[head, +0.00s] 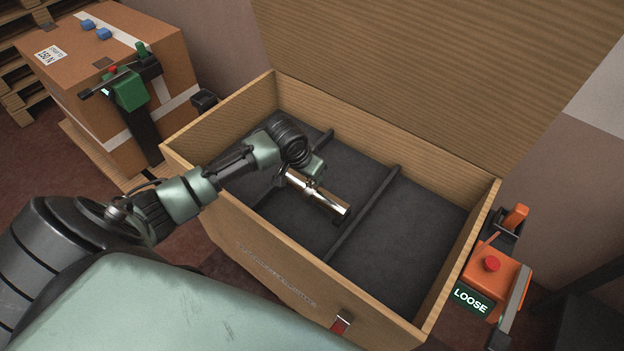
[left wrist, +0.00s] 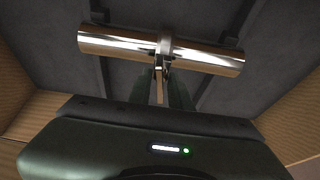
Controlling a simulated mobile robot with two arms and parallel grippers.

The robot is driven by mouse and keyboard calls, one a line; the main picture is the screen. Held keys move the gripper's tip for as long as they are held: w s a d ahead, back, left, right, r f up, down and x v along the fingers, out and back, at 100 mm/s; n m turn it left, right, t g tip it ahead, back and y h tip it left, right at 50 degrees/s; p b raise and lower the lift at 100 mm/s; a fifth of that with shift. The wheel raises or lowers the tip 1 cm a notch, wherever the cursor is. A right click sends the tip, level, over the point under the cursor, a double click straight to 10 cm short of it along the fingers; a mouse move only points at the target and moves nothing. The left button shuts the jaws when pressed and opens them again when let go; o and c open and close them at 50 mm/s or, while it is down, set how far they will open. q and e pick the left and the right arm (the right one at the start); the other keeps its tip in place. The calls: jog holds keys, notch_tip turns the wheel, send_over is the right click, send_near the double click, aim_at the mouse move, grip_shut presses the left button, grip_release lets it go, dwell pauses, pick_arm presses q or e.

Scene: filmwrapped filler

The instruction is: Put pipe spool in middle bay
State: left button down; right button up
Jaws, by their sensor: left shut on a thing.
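The pipe spool (head: 325,199) is a shiny metal cylinder with a raised collar around its middle. It also shows in the left wrist view (left wrist: 206,57), lying across the picture. My left gripper (head: 311,181) reaches into the open wooden crate (head: 260,253). In the left wrist view, its fingers (left wrist: 163,68) are shut on the spool near the collar. The spool appears over the middle bay (head: 313,229), between two dark dividers. Whether it touches the padded floor cannot be told. My arm hides much of the left bay. My right gripper is not in view.
The right divider (head: 366,211) runs close to the spool's end. The right bay (head: 407,235) is empty. The crate's lid (head: 440,70) stands open behind. An orange tool (head: 493,283) marked LOOSE is at right. A cardboard box (head: 110,70) carries a green tool (head: 129,90).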

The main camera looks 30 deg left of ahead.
aim_at(312, 187)
pick_arm(q)
jog(key=shift+w+f, duration=0.1)
jog(key=shift+f, duration=0.55)
notch_tip(312, 187, down, 4)
jog(key=shift+r+b, duration=0.15)
jog(key=shift+b, duration=0.15)
jog(key=c, duration=1.3)
grip_release()
jog(key=p+v, duration=0.1)
jog(key=v, duration=1.1)
jog(key=shift+p, duration=0.35)
